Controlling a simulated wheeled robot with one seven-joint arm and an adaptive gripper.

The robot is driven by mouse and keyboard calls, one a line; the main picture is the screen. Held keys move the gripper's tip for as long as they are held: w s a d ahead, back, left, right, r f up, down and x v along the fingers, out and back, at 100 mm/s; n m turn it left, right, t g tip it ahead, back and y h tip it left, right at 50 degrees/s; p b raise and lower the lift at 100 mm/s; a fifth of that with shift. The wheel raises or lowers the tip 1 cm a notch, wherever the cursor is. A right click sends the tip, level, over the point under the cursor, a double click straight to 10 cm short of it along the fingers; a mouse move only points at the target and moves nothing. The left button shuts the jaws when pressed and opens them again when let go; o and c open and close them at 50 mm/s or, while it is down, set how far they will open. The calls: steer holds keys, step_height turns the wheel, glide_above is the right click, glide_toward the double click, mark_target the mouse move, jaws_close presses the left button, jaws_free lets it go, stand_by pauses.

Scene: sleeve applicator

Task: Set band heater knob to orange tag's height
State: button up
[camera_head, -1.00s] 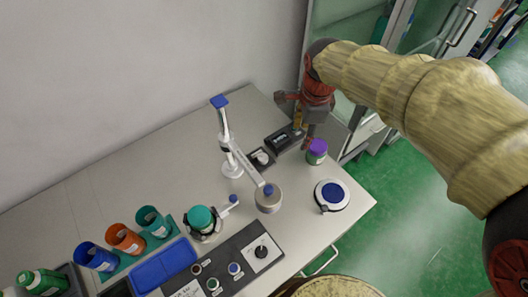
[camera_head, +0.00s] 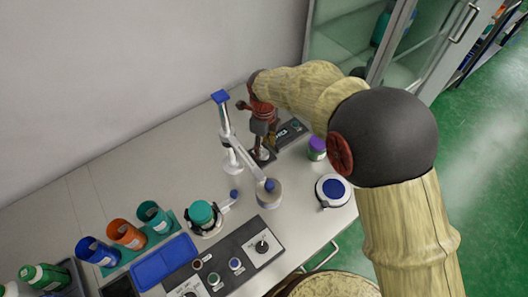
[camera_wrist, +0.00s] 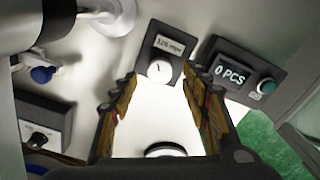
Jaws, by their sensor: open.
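My gripper (camera_wrist: 157,84) is open and empty, with its two fingers apart on either side of the space in front of a white round knob (camera_wrist: 160,70). The knob sits on a small dark box (camera_wrist: 165,45) with a light display; its figures are too small to read surely. A dark mark on the knob points roughly up in the wrist view. In the head view my gripper (camera_head: 264,135) is just above this box, which it largely hides. An orange cup (camera_head: 126,235) with a pale label stands at the left; the label is not readable.
A counter box reading "0 PCS" (camera_wrist: 232,76) stands right of the knob box. The white stand (camera_head: 226,135) is close on the left. A purple-lidded jar (camera_head: 317,148), a blue-topped round device (camera_head: 333,190) and a control panel (camera_head: 232,262) are nearby.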

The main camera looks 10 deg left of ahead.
mark_target(264, 154)
steer(key=shift+f+b, duration=0.3)
steer(key=shift+f, duration=1.1)
steer(key=shift+c, duration=1.3)
steer(key=c, duration=0.8)
steer(key=shift+c, duration=0.4)
